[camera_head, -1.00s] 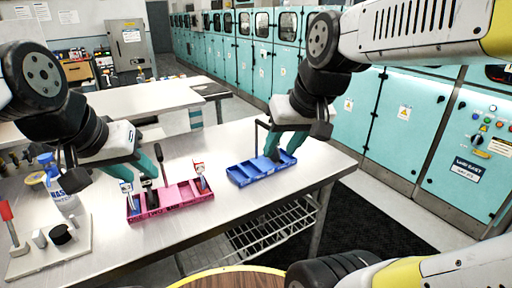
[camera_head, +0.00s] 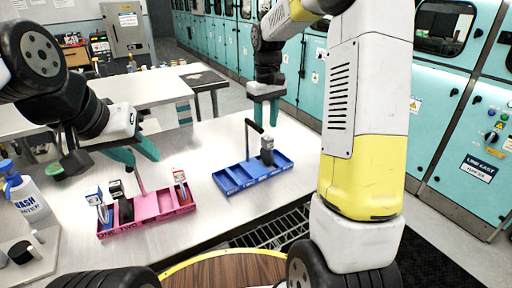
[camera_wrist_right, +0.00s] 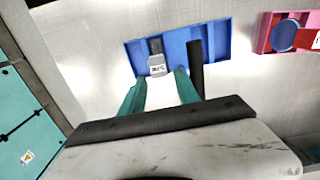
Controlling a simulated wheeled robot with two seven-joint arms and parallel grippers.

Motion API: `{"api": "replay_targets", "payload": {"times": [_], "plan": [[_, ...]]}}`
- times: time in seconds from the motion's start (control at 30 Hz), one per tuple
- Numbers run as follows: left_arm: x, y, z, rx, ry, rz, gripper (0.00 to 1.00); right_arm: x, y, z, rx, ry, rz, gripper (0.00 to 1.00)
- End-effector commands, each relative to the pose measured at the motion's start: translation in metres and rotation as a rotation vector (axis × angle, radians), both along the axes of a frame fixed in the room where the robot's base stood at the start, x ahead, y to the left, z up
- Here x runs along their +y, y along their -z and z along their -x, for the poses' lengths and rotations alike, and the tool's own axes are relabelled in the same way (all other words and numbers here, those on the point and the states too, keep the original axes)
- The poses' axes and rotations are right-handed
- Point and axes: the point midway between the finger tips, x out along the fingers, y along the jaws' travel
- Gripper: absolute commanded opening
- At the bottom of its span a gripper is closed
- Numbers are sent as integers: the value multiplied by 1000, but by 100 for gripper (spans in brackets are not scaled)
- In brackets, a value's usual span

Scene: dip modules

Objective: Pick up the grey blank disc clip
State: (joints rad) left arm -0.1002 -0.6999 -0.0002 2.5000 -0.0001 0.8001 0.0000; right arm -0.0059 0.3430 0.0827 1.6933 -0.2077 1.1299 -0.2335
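A grey module with a dark upper part (camera_head: 267,151) stands in the right part of the blue tray (camera_head: 232,186). In the right wrist view it is a grey block with small dark markings (camera_wrist_right: 157,64); I cannot tell whether it is the grey blank disc clip. My right gripper (camera_head: 264,112) points down above the table behind the blue tray, its teal fingers apart. In the right wrist view the gripper (camera_wrist_right: 160,84) has nothing between its fingers. My left gripper (camera_head: 134,156) is over the table behind the pink tray, fingers apart and empty.
The pink tray (camera_head: 148,206) holds a blue-and-white module (camera_head: 101,204), a black module (camera_head: 121,201) and a red-and-white module (camera_head: 181,183). A wash bottle (camera_head: 24,196) and a board (camera_head: 40,268) stand at left. A dark post handle rises from the blue tray.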

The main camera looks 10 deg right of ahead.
Motion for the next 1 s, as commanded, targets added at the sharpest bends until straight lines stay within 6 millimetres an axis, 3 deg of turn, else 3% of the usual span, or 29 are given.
{"api": "replay_targets", "payload": {"times": [0.4,0.73,0.77,0.93,1.0], "plan": [[0,0,0,0,0,0,36,-5,56,5,2,1,0,38],[0,0,0,0,0,0,36,-5,65,4,-1,2,0,38],[0,0,0,0,0,0,36,-5,65,4,-2,1,-1,36],[0,0,0,0,0,0,36,-5,65,4,-2,1,-1,3],[0,0,0,0,0,0,36,-5,65,4,-2,1,-1,0]]}}
